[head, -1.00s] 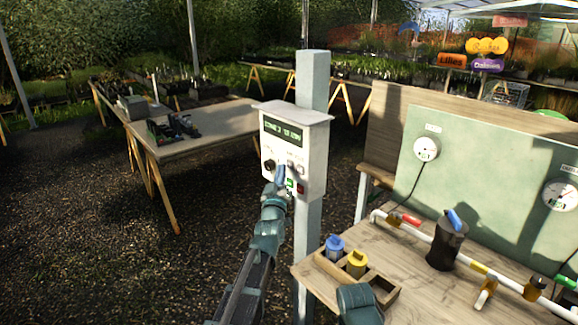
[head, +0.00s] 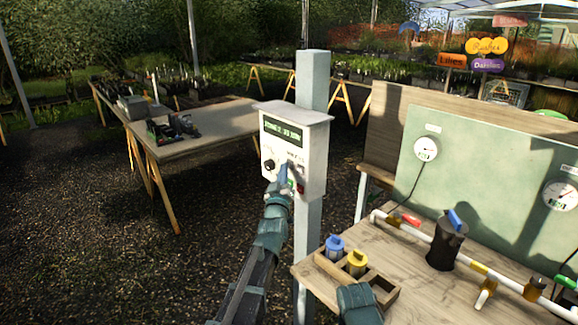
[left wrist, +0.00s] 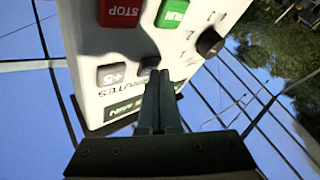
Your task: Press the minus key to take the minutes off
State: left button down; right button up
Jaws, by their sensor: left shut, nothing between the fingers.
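A white control box (head: 292,150) is fixed to a grey post and has a green lit display (head: 283,133), too small to read surely. My left gripper (head: 284,178) is shut and empty in front of the box's lower keys. In the left wrist view the box shows upside down, and the gripper's tips (left wrist: 155,74) are at a dark key (left wrist: 149,63) beside the grey +5 key (left wrist: 111,75). The tips hide most of that dark key, so its mark and any contact cannot be told.
In the left wrist view the red STOP key (left wrist: 121,12), green RUN key (left wrist: 172,13) and black knob (left wrist: 209,42) are close by. A wooden bench (head: 410,277) with a tray (head: 387,298) and pipework stands right of the post. Another table (head: 215,125) stands behind left.

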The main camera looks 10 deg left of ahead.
pick_arm(q)
jog(key=shift+w+d, duration=0.1)
jog(key=shift+w, duration=0.05)
dwell(0.6)
jog(key=shift+s+a, duration=0.45)
jog(key=shift+s, duration=0.2)
jog(key=shift+s+a, duration=0.8)
jog(key=shift+s, duration=0.2)
jog(key=shift+s+a, duration=0.75)
jog(key=shift+s, duration=0.25)
dwell(1.2)
jog(key=s+n, duration=0.1)
jog(key=n, duration=0.5)
jog(key=s+a+n+p, duration=0.1)
jog(key=n, duration=0.5)
jog(key=s+a+n+g+p, duration=0.1)
jog(key=n, duration=0.6)
jog(key=shift+a+r, duration=0.1)
jog(key=shift+r, duration=0.25)
